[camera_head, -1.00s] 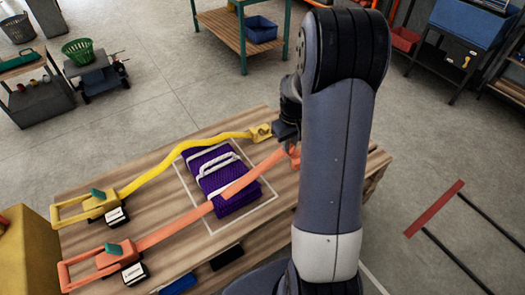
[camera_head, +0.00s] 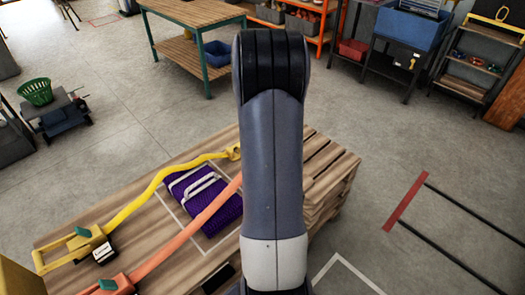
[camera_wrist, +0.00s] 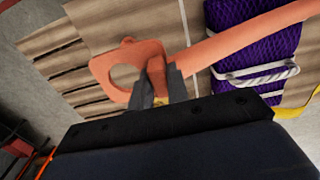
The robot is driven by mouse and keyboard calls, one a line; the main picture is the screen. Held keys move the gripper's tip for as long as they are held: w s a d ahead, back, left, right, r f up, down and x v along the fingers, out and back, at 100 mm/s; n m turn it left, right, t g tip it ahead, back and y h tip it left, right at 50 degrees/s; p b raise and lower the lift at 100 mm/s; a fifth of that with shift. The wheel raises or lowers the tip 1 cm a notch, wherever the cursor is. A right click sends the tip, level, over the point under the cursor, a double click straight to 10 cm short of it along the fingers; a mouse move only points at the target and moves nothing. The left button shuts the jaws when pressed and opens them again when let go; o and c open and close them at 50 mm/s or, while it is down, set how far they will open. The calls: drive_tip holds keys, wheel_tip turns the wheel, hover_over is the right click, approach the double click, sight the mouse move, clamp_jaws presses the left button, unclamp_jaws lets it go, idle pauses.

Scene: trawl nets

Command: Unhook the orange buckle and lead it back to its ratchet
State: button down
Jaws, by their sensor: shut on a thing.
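My gripper (camera_wrist: 161,82) is shut on the orange buckle (camera_wrist: 102,70), gripping it where it meets the strap. The buckle is a flat orange piece with a round hole, at the upper middle of the wrist view. The orange strap (camera_wrist: 235,43) runs from it to the upper right, over the purple net bundle (camera_wrist: 245,65). In the head view my arm hides the gripper and buckle. The strap (camera_head: 195,228) leads there to the orange ratchet (camera_head: 115,284) at the bottom left, partly cut off. I cannot tell whether the buckle touches any hook.
The net (camera_head: 222,212) lies on a wooden pallet stack (camera_head: 322,180). A yellow strap (camera_head: 160,182) with its ratchet (camera_head: 88,245) lies to the left. A wooden bench (camera_head: 187,50) stands behind. The floor right of the pallets is largely clear.

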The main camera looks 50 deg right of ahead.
drive_tip(key=w+a, duration=0.1)
drive_tip(key=a, duration=4.1)
drive_tip(key=f+b, duration=0.7)
drive_tip(key=f, duration=0.2)
drive_tip(key=f+b, duration=0.4)
drive_tip(key=f, duration=0.1)
drive_tip(key=shift+w+f+b, duration=0.2)
drive_tip(key=shift+w+b, duration=0.05)
drive_tip(key=shift+b, duration=0.1)
drive_tip(key=c, duration=1.3)
unclamp_jaws()
wheel_tip(320, 180, up, 11)
drive_tip(key=shift+f+p, duration=0.1)
drive_tip(key=shift+p, duration=0.2)
drive_tip(key=shift+f, duration=0.1)
